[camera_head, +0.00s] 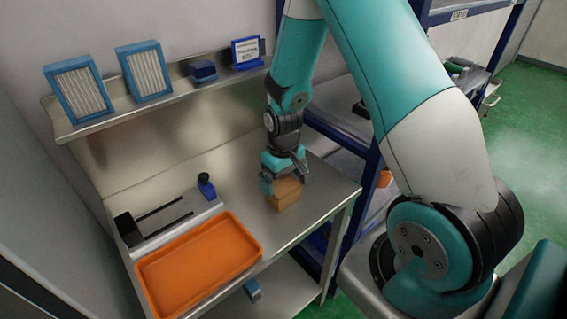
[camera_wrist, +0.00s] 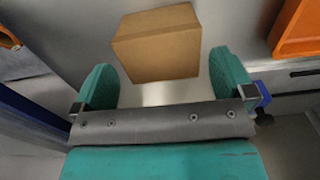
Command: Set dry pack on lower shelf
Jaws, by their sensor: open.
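A plain brown box (camera_head: 286,198), perhaps the dry pack, sits on the steel bench top (camera_head: 236,178) near its right end. My gripper (camera_head: 284,178) is just above it, pointing down. In the wrist view the box (camera_wrist: 158,45) shows between the two teal fingers of my gripper (camera_wrist: 165,78), with gaps on both sides. The jaws are open and hold nothing. The bench's lower shelf (camera_head: 290,285) shows under the top, partly hidden by the bench. A small blue object (camera_head: 253,290) is at that lower level.
An orange tray (camera_head: 200,262) lies at the bench front left. Behind it are a black-railed fixture (camera_head: 160,222) and a dark blue bottle (camera_head: 206,187). A wall shelf (camera_head: 70,128) holds filters and blue items. A blue rack (camera_head: 345,125) stands right of the bench.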

